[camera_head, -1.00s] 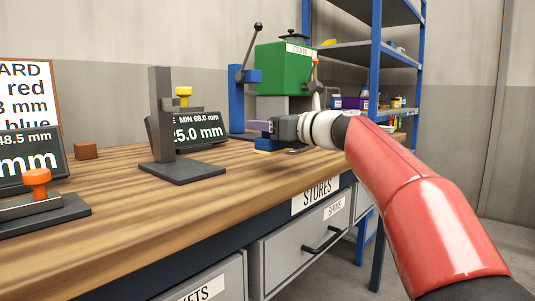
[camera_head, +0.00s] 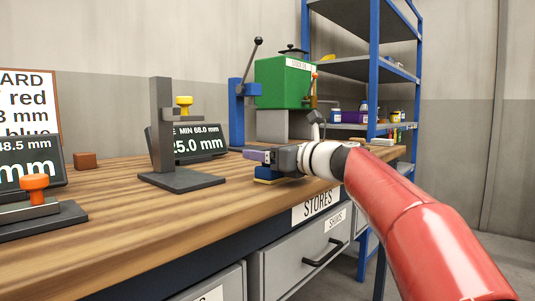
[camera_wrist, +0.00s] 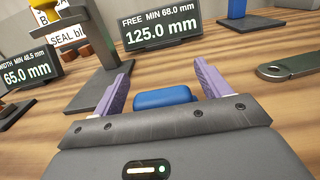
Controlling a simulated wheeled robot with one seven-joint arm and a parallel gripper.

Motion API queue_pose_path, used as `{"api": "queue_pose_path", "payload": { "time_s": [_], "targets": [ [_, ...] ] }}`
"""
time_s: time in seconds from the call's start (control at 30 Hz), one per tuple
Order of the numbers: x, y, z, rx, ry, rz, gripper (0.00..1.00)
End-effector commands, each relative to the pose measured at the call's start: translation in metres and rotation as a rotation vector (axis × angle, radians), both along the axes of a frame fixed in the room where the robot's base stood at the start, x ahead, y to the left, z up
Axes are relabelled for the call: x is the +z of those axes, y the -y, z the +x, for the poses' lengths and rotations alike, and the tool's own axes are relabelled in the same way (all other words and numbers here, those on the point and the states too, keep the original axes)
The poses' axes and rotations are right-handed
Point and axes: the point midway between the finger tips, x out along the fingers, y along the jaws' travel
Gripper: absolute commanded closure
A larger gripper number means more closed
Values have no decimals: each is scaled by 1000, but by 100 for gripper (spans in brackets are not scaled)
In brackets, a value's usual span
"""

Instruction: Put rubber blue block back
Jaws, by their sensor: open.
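The blue block (camera_wrist: 162,97) lies between the two purple fingers of my gripper (camera_wrist: 162,72) in the wrist view, with a visible gap on either side. In the head view the blue block (camera_head: 267,173) shows low under my gripper (camera_head: 258,156), near the bench's front edge, with a thin yellow strip at its lower side. My gripper is open around the block. Whether the block's underside fully touches the bench is hard to tell.
A grey stand (camera_head: 180,180) with a yellow knob and a 125.0 mm display (camera_head: 197,142) stand on the wooden bench (camera_head: 120,210). A brown block (camera_head: 85,161) and orange-knobbed fixture (camera_head: 36,190) are left. A green box (camera_head: 284,82) and blue-framed shelves (camera_head: 376,70) are behind.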

Motion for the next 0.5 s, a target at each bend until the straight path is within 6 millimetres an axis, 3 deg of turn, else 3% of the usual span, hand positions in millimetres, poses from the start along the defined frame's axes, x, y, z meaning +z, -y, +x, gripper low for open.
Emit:
{"api": "queue_pose_path", "payload": {
  "time_s": [0.23,0.5],
  "targets": [
    [1,9,-7,-1,-1,1,24],
    [1,53,-41,-4,1,1,24]
  ]
}}
